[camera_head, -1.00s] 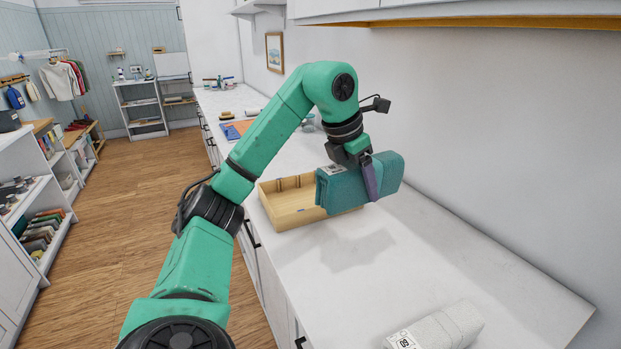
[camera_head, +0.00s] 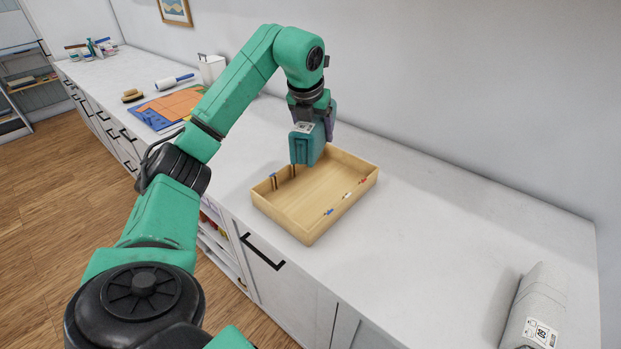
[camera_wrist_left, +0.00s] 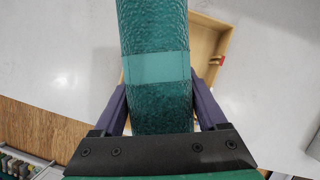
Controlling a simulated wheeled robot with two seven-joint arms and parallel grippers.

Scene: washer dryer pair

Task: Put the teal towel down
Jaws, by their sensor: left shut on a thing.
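The teal towel (camera_head: 307,146) is rolled or folded, with a small printed label, and hangs over the back left part of the wooden tray. In the left wrist view the towel (camera_wrist_left: 156,100) fills the middle, with a lighter band across it. My left gripper (camera_head: 318,121) is shut on the towel; its purple fingers (camera_wrist_left: 160,105) press on both sides. Whether the towel touches the tray cannot be told. My right gripper is not in view.
The shallow wooden tray (camera_head: 289,231) stands on the white counter (camera_head: 430,235), with small coloured clips on its walls. A grey rolled towel (camera_head: 538,305) lies at the right front. A lint roller (camera_head: 174,82) and a brush (camera_head: 132,96) lie further back. The counter right of the tray is clear.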

